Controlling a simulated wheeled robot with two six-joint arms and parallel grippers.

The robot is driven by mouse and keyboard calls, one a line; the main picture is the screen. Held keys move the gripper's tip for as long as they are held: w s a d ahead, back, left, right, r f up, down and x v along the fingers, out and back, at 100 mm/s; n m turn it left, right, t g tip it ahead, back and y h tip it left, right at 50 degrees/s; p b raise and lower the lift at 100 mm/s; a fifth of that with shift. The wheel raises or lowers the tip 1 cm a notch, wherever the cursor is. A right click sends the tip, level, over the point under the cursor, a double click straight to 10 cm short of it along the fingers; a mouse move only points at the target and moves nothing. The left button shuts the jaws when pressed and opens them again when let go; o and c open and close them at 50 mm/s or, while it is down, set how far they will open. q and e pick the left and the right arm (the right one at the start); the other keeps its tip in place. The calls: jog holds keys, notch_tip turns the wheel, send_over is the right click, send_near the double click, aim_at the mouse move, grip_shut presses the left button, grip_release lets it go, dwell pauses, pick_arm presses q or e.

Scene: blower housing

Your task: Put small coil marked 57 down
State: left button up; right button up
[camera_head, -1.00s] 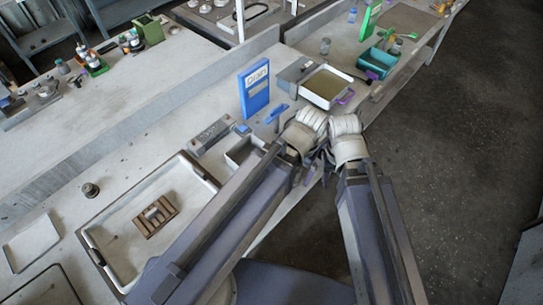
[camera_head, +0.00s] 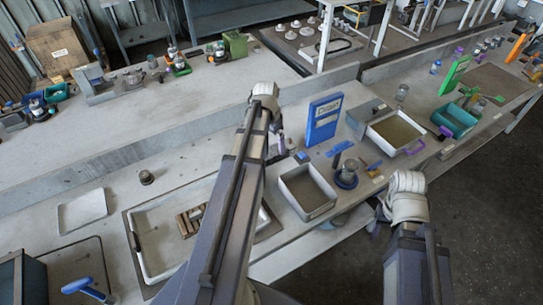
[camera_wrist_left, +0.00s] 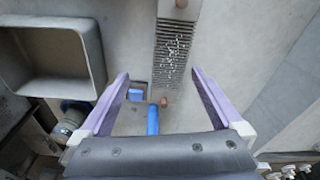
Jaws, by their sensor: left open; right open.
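A small round part with a blue base and a dark upright piece (camera_head: 347,174) stands on the bench right of a grey open bin. It may be the small coil, but I cannot read a 57. A blue and dark round part, perhaps the same one, shows at the lower left of the left wrist view (camera_wrist_left: 74,117). My left gripper (camera_wrist_left: 161,73) is open and empty above the bench, with a ribbed grey bar (camera_wrist_left: 172,55) beyond its fingers. My right gripper (camera_head: 374,222) is at the bench's front edge, apart from the round part and partly hidden by its wrist.
The grey bin (camera_head: 307,191) stands between my arms. A blue sign box (camera_head: 324,120) is behind it, and a white tray (camera_head: 395,133) lies to the right. A large tray (camera_head: 140,240) holding a brown slotted block (camera_head: 190,220) is left.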

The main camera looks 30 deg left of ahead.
aim_at(271, 151)
pick_arm(q)
jog(key=shift+a, duration=0.6)
notch_tip(271, 151, down, 3)
jog(key=b, duration=0.2)
jog(key=shift+w+r+b, duration=0.1)
jog(key=shift+w+b, duration=0.05)
jog(key=shift+b, duration=0.2)
jog(key=f+b, duration=0.2)
jog(key=w+f+b, duration=0.1)
jog(key=f+b, duration=0.2)
grip_shut()
dwell(0.4)
